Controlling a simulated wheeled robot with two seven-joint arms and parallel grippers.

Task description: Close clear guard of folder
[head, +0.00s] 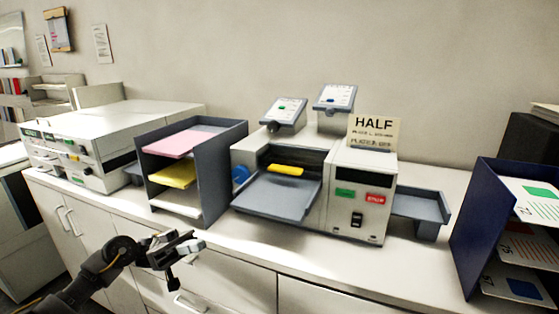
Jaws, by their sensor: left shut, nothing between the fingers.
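The folder (358,200) is a white and grey machine in the middle of the counter, with a green button, a red button and a small dark switch panel on its front. Its grey feed tray (275,195) slopes down at the left, with a yellow piece (286,169) at the tray's upper end. I cannot clearly make out a clear guard or its position. My left gripper (193,247) is shut and empty, in front of the counter edge, left of and lower than the folder, apart from it. My right gripper is out of view.
A dark paper rack (222,165) with pink, yellow and white sheets stands close left of the folder. A grey output tray (420,207) juts out at its right. A blue rack (480,215) stands at far right. A white machine (85,150) sits at left.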

